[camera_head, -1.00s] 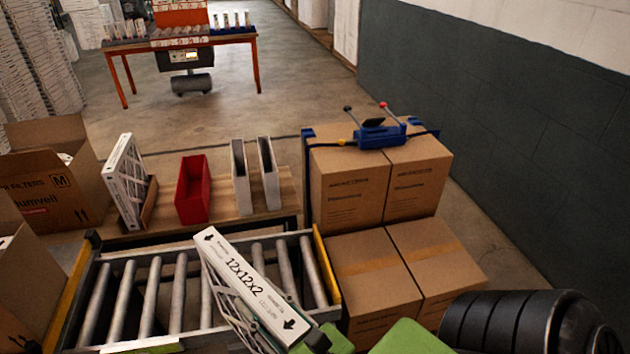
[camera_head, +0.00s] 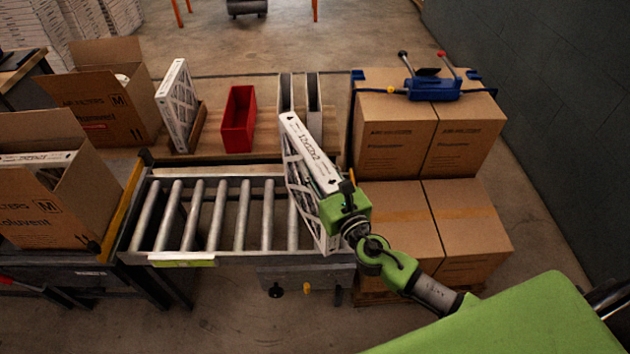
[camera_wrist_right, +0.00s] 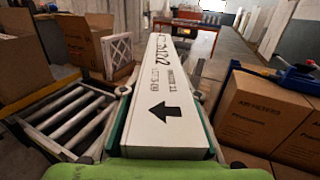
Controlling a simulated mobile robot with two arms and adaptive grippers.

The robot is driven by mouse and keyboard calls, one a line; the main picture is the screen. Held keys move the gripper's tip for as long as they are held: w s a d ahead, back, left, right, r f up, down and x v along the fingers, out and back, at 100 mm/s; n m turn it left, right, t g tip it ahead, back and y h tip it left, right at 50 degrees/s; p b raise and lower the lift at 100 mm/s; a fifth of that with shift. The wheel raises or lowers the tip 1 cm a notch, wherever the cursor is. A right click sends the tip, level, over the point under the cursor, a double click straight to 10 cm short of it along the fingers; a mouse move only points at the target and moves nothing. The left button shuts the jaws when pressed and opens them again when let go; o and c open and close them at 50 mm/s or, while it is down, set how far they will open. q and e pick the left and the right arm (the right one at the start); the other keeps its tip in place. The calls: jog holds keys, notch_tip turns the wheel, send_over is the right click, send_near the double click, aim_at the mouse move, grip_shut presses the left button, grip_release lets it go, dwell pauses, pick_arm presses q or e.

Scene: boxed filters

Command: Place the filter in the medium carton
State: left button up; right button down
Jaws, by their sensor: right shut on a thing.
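My right gripper (camera_head: 338,194) is shut on a white 12x12x2 filter (camera_head: 312,156) with pleated faces, gripping it near its lower end. The filter is tilted, over the right end of the roller conveyor. In the right wrist view the filter (camera_wrist_right: 165,85) lies between the two fingers, its printed edge and black arrow facing the camera. My left gripper is not in view.
The roller conveyor (camera_head: 205,259) is otherwise bare. Behind it are an upright filter (camera_head: 177,105), a red bin (camera_head: 239,118) and two narrow grey holders (camera_head: 299,90). Stacked closed cartons (camera_head: 395,145) with a blue tool (camera_head: 433,90) on top stand at the right.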

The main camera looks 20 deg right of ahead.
jog(key=w+d+f+b, duration=0.3)
jog(key=w+f+b, duration=0.3)
jog(key=w+f, duration=0.2)
notch_tip(320, 180, down, 3)
jog(key=shift+w+d+r, duration=0.15)
jog(key=shift+w+d, duration=0.05)
jog(key=shift+d, duration=0.05)
jog(key=shift+f+b, duration=0.2)
jog(key=shift+b, duration=0.1)
jog(key=c, duration=1.5)
grip_release()
